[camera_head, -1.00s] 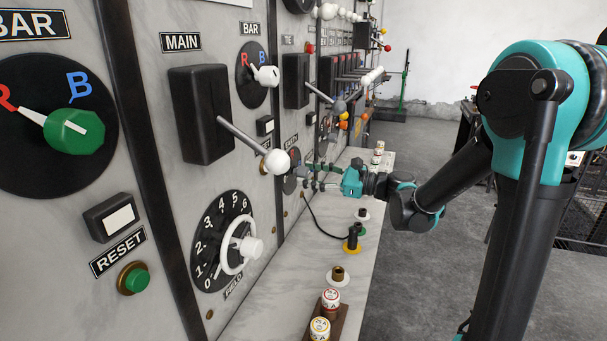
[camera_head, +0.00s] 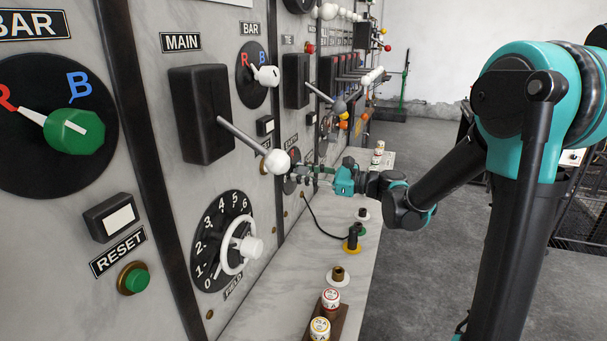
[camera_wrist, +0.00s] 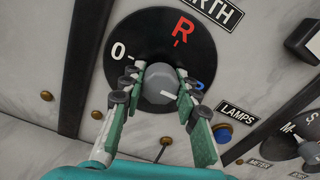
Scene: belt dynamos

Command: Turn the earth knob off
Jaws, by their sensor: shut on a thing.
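In the wrist view the earth knob is a grey round knob (camera_wrist: 161,84) with a short white line on its face. The line slants to the lower right. The knob sits on a black dial (camera_wrist: 150,37) marked 0 at upper left, a red R at top and a blue B at right, partly hidden by a finger. The sign above it is cut off to "RTH". My gripper (camera_wrist: 160,90) has one finger on each side of the knob and is shut on it. In the head view my gripper (camera_head: 312,169) is at the panel, mostly covering the small dial (camera_head: 290,183).
A blue button (camera_wrist: 222,132) under a LAMPS sign is close to the right finger. In the head view a white-balled MAIN lever (camera_head: 277,161) sticks out nearer the camera. The marble ledge (camera_head: 300,270) below carries terminals, a dark cable and fuses.

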